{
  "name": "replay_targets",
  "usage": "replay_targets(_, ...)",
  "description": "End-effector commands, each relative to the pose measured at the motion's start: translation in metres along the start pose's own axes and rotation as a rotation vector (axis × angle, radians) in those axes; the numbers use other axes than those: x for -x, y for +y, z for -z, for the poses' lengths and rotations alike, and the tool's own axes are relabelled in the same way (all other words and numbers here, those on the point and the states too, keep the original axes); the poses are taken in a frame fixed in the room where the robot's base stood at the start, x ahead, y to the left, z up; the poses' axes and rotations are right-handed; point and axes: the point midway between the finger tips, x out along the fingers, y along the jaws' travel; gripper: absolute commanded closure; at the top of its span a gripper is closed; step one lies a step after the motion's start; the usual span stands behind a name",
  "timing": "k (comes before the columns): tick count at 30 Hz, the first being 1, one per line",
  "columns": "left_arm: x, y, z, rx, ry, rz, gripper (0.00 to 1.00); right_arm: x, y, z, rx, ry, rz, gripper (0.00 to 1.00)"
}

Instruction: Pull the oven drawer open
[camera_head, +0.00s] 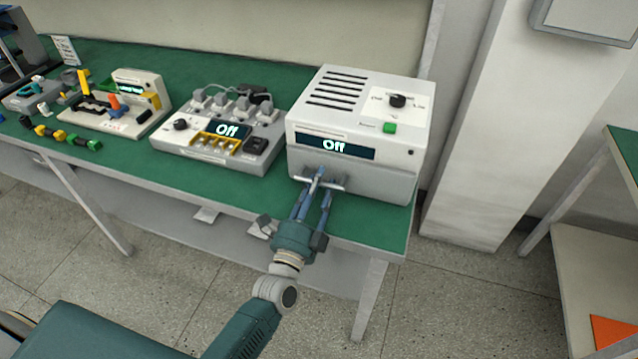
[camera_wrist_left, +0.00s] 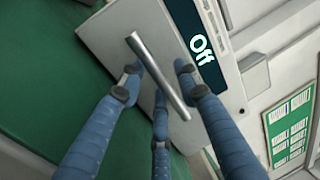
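The oven (camera_head: 372,108) is a white box with top vents and a display reading "Off". Its grey drawer front (camera_head: 375,183) forms the lower face and looks shut. A metal bar handle (camera_wrist_left: 158,72) crosses the drawer front; in the head view it is partly hidden by fingers. My left gripper (camera_head: 321,184), with blue fingers, is at the handle. In the left wrist view its fingers (camera_wrist_left: 159,86) are spread, with fingertips on both sides of the bar and visible gaps between them. Whether any fingertip touches the bar I cannot tell. My right gripper is not in view.
The oven stands on a green-topped table (camera_head: 180,190), near its right end. A grey device with an "Off" display (camera_head: 217,132) stands left of it, and another white fixture (camera_head: 120,105) further left. Open floor (camera_head: 200,290) lies in front. A white pillar (camera_head: 500,120) stands at right.

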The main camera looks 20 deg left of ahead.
Motion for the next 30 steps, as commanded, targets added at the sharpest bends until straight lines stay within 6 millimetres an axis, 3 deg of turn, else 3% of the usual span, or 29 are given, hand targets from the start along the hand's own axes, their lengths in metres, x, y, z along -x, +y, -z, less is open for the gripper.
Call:
replay_targets(2,0.0,0.0,0.0,0.0,0.0,0.0,0.71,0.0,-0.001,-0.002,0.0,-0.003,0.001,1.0)
replay_targets(6,0.0,0.0,0.0,-0.001,0.0,0.0,0.99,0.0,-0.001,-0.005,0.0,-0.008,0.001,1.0)
replay_targets(14,0.001,-0.001,0.0,-0.001,0.0,0.001,1.0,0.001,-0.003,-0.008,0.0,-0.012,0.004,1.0)
replay_targets(19,0.012,-0.004,0.0,-0.001,0.0,-0.002,1.0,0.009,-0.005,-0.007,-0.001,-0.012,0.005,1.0)
replay_targets(23,0.032,-0.009,0.0,-0.001,0.001,-0.006,1.0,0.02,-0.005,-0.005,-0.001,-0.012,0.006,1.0)
replay_targets(30,0.085,-0.02,0.0,-0.001,0.0,-0.006,1.0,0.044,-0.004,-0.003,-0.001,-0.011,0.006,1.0)
